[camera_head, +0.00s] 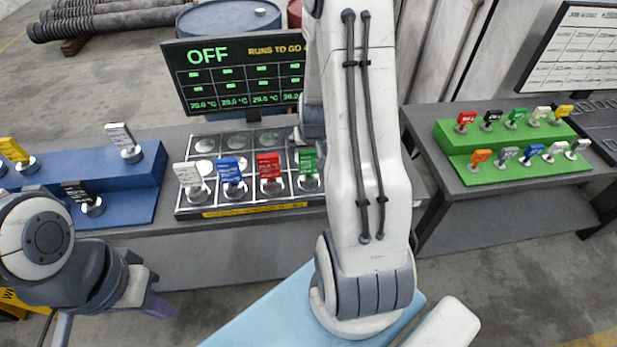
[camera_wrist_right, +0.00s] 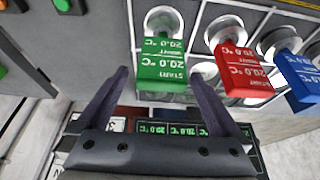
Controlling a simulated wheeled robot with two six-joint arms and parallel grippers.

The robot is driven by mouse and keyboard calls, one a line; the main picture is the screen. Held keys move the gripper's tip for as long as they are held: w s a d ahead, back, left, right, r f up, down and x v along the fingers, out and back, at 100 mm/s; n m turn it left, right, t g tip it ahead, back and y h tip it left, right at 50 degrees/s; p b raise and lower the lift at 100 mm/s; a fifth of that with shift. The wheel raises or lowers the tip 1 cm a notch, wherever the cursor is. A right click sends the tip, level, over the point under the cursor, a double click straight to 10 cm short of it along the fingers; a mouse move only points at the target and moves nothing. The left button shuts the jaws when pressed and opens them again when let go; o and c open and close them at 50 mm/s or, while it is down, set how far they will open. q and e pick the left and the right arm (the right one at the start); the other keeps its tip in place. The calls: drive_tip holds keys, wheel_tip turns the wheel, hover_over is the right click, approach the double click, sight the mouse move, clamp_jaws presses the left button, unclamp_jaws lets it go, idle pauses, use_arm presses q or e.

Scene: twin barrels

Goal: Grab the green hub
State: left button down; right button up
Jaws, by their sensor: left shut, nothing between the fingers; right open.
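The green hub (camera_head: 308,162), a green tag on a round silver base, stands at the right end of the front row in the grey rack (camera_head: 240,212). In the right wrist view the green hub (camera_wrist_right: 162,62) shows its label upside down. My right gripper (camera_wrist_right: 159,76) is open, with its fingertips on either side of the green tag and gaps on both sides. My left gripper (camera_head: 160,306) is shut and empty at the lower left, away from the rack.
Red (camera_head: 268,168), blue (camera_head: 230,172) and white (camera_head: 188,176) hubs stand left of the green one. A display reading OFF (camera_head: 240,75) is behind the rack. A blue stepped stand (camera_head: 145,170) is left; a green stand (camera_head: 480,150) with several tagged pieces is right.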

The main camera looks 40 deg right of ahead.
sight(309, 168)
drive_tip(key=shift+p+x, duration=0.35)
drive_tip(key=shift+x, duration=1.55)
drive_tip(key=shift+a, duration=0.1)
clamp_jaws()
drive_tip(key=shift+w+r, duration=0.1)
drive_tip(key=shift+r, duration=0.15)
